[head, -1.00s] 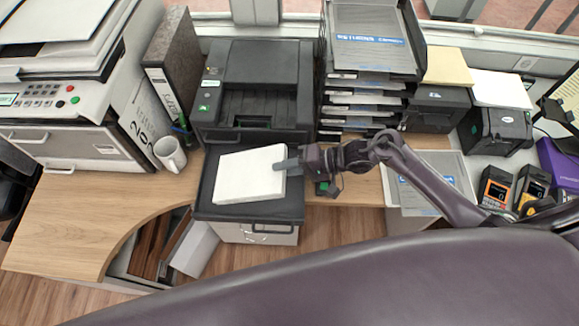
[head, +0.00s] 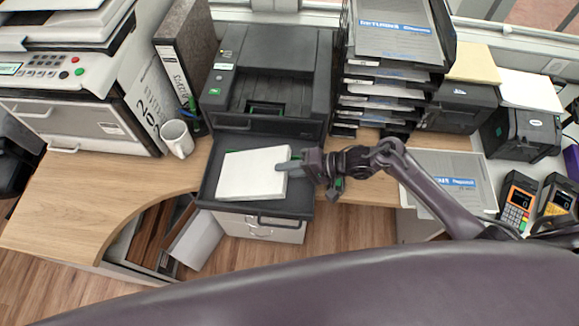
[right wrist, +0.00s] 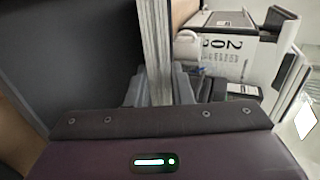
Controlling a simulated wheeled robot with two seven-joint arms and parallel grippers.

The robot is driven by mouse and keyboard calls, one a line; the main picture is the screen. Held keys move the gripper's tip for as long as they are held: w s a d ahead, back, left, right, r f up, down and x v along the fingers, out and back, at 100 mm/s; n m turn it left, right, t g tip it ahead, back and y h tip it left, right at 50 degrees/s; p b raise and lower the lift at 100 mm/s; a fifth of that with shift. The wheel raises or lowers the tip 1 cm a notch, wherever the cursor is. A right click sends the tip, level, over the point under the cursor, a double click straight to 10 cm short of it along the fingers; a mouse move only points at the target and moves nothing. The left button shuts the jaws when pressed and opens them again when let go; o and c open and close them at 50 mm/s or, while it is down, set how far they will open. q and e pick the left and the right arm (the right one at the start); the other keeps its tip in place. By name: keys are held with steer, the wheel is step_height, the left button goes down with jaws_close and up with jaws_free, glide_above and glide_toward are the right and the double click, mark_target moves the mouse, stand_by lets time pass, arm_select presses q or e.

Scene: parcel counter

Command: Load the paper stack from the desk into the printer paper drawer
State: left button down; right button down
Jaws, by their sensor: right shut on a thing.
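The white paper stack (head: 251,174) is over the pulled-out black paper drawer (head: 209,184) of the black printer (head: 277,52). It lies roughly flat, inside the drawer's outline. Whether it touches the drawer floor I cannot tell. My right gripper (head: 289,165) is shut on the stack's right edge. In the right wrist view, the stack (right wrist: 156,45) stands edge-on between the two fingers of my right gripper (right wrist: 159,88). My left gripper is not in view.
A white mug (head: 177,138) and a binder (head: 187,55) stand left of the printer. Stacked letter trays (head: 385,90) stand to its right. Card terminals (head: 518,203) are at far right. The wooden desk (head: 95,195) is clear at left.

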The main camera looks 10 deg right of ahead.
steer(key=shift+w, duration=0.1)
steer(key=c, duration=1.2)
jaws_free()
steer(key=shift+f, duration=0.1)
steer(key=p+v, duration=0.4)
steer(key=v, duration=0.3)
stand_by(0.4)
